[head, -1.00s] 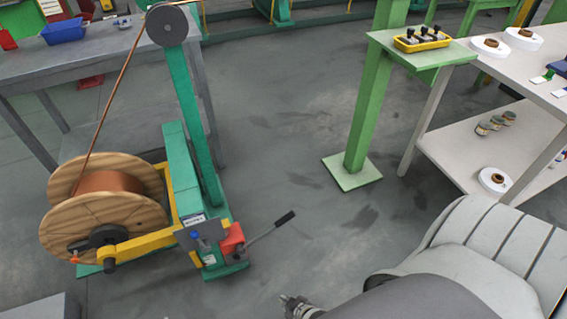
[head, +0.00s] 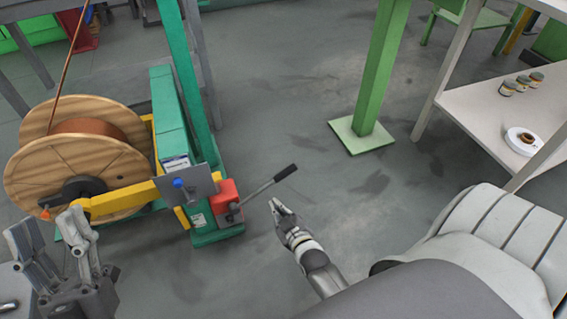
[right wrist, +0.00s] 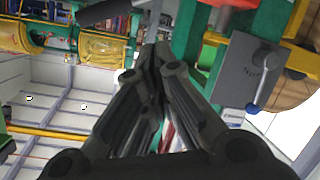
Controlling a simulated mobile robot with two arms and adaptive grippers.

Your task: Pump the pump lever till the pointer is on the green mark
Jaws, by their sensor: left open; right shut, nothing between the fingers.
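The pump lever (head: 262,189) is a thin grey rod with a black grip (head: 285,173). It slants up to the right from the red pump block (head: 226,197) on the green stand. My right gripper (head: 274,202) is shut and empty, just below the lever in the head view and seemingly apart from it. In the right wrist view its closed fingers (right wrist: 156,52) fill the middle. A dark rounded bar at the top there may be the lever grip. My left gripper (head: 50,228) is open and empty in front of the wooden reel. I cannot make out the pointer or green mark.
A grey plate (head: 190,188) with a blue knob (head: 178,183) sits left of the pump block; the plate also shows in the right wrist view (right wrist: 238,72). A wooden reel (head: 75,170) stands left. A green post (head: 378,80) stands beyond open floor.

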